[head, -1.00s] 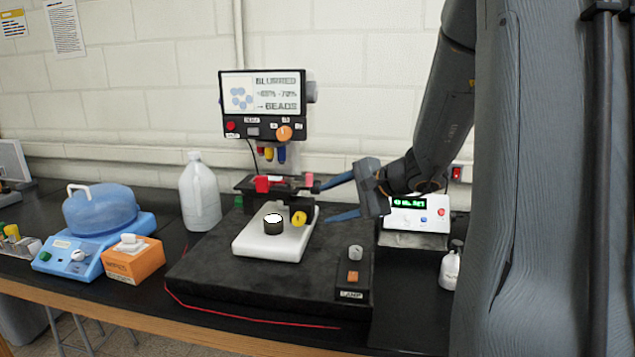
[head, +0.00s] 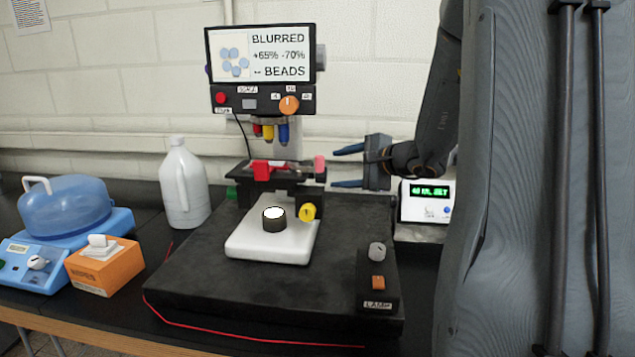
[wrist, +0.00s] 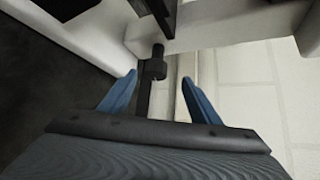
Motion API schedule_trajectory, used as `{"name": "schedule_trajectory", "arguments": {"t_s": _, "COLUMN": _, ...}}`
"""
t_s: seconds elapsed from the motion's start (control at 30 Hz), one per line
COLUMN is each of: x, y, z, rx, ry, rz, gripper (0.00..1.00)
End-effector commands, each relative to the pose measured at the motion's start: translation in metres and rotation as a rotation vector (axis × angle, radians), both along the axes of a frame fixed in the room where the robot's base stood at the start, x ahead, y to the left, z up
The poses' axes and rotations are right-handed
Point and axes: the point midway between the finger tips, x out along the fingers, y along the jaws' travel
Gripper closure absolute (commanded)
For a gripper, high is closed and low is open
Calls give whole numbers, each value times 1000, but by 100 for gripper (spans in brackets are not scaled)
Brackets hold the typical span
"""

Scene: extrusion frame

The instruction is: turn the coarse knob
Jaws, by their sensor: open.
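A microscope with a white base (head: 268,243) stands on a dark slab. A yellow knob (head: 307,212) sits low on its right side, and a red knob (head: 319,165) is at the stage's right end. No readable label shows which knob is the coarse one. My gripper (head: 334,167) is open and empty, its blue fingers pointing left just right of the stage, close to the red knob and above the yellow one. In the wrist view, a dark cylindrical part (wrist: 155,69) on a shaft appears between the open fingers; I cannot tell its depth.
The screen (head: 265,56) reads "BLURRED". A lamp control box (head: 378,292) stands front right on the slab (head: 190,268). A white device with a green display (head: 426,205) is behind right. A white jug (head: 182,185) and orange box (head: 102,266) are left.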

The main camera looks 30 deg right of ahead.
Motion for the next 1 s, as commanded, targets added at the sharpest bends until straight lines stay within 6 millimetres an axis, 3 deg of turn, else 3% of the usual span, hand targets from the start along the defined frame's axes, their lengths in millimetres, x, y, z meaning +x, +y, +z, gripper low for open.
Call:
{"name": "schedule_trajectory", "arguments": {"t_s": 0.1, "x": 3, "y": -1, "z": -14, "rx": 0, "ry": 0, "rz": -2, "gripper": 43}}
{"name": "schedule_trajectory", "arguments": {"t_s": 0.27, "x": 9, "y": -1, "z": -19, "rx": 1, "ry": 1, "rz": -2, "gripper": 43}}
{"name": "schedule_trajectory", "arguments": {"t_s": 0.7, "x": 62, "y": 14, "z": -39, "rx": 1, "ry": 2, "rz": -1, "gripper": 43}}
{"name": "schedule_trajectory", "arguments": {"t_s": 1.0, "x": 74, "y": 18, "z": -44, "rx": 0, "ry": 1, "rz": -2, "gripper": 43}}
